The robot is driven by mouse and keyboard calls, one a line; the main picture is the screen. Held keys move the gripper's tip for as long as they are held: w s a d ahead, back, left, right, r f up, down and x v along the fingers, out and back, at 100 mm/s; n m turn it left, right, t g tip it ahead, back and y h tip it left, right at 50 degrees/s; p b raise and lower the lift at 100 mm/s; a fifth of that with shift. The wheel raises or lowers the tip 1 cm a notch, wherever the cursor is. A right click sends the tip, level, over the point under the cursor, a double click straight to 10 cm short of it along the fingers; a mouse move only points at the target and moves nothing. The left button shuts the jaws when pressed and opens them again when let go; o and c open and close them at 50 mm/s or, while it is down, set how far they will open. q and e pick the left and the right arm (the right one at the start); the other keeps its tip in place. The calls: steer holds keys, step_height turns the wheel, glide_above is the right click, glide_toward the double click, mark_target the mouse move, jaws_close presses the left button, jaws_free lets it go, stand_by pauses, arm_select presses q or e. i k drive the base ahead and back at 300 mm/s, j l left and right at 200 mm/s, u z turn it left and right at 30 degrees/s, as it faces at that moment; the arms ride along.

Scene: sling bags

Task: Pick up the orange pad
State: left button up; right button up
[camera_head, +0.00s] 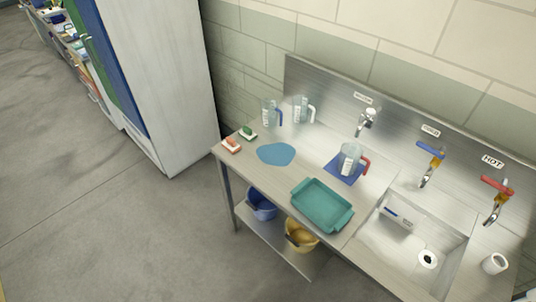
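A small orange-red pad with a white lower part (231,145) lies on the left end of the steel sink counter (315,166), close to its left edge. It is likely the orange pad of the task. A similar green pad (248,133) lies just behind it, to the right. Neither of my grippers shows in the head view, and nothing is touching the pads.
A blue flat mat (276,154) lies right of the pads. Clear jugs (271,113) stand behind; another jug (351,160) stands on a blue square. A teal tray (322,205), sink (415,240) and taps are right. A white cabinet (160,75) stands left; the floor is clear.

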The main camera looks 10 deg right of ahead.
mark_target(230, 144)
steer(key=i+j+z, duration=0.1)
steer(key=i+j, duration=0.3)
steer(key=j, duration=0.25)
steer(key=i+j+z, duration=0.15)
steer(key=i+j, duration=0.2)
steer(key=j, duration=0.3)
steer(key=i+j+z, duration=0.15)
steer(key=i+j, duration=0.05)
steer(key=j, duration=0.1)
